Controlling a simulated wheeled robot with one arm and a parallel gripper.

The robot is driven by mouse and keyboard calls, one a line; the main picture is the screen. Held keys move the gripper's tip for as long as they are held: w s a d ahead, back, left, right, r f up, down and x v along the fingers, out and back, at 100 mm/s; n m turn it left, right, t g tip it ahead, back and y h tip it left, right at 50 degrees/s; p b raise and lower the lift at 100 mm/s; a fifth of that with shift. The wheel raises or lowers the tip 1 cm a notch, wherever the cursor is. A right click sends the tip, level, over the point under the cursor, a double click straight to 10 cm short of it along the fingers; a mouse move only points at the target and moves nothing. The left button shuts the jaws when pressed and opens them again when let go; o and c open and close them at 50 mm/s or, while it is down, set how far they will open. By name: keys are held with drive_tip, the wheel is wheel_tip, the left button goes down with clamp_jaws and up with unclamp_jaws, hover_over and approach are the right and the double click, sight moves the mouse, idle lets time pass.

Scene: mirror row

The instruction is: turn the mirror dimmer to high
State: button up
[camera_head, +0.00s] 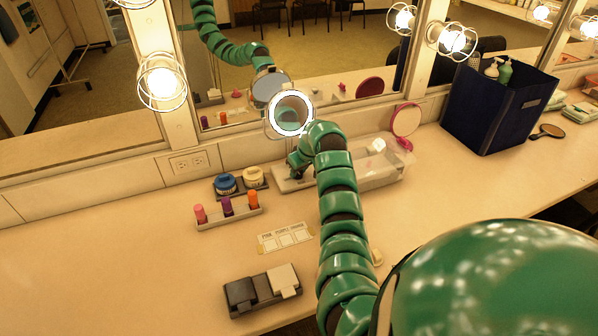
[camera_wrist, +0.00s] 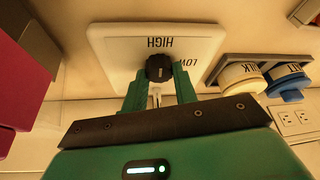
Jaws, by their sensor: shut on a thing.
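The dimmer's white plate (camera_wrist: 190,45) fills the upper middle of the wrist view, with HIGH and LOW printed upside down in the picture. Its round black knob (camera_wrist: 160,67) carries a small white mark beside the word HIGH; LOW is to the right. My gripper (camera_wrist: 160,85) is shut on the knob, one green finger at each side. In the head view my gripper (camera_head: 297,162) is low at the counter's back, below the lit ring mirror (camera_head: 291,114). There, a pale corner of the plate (camera_head: 281,184) shows, and my arm hides the knob.
Two jars (camera_head: 226,183) stand left of the dimmer, with a rack of lipsticks (camera_head: 230,216) in front. A clear box (camera_head: 385,172) and pink mirror (camera_head: 406,120) are close on the right. A dark blue bin (camera_head: 500,108) stands farther right.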

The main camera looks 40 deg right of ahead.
drive_tip(key=o, duration=1)
drive_tip(key=shift+s+d+r, duration=0.1)
drive_tip(key=shift+s+r, duration=0.05)
drive_tip(key=shift+r, duration=0.45)
drive_tip(key=shift+p+v, duration=1.35)
drive_tip(key=shift+v, duration=6.7)
drive_tip(key=shift+s, duration=0.15)
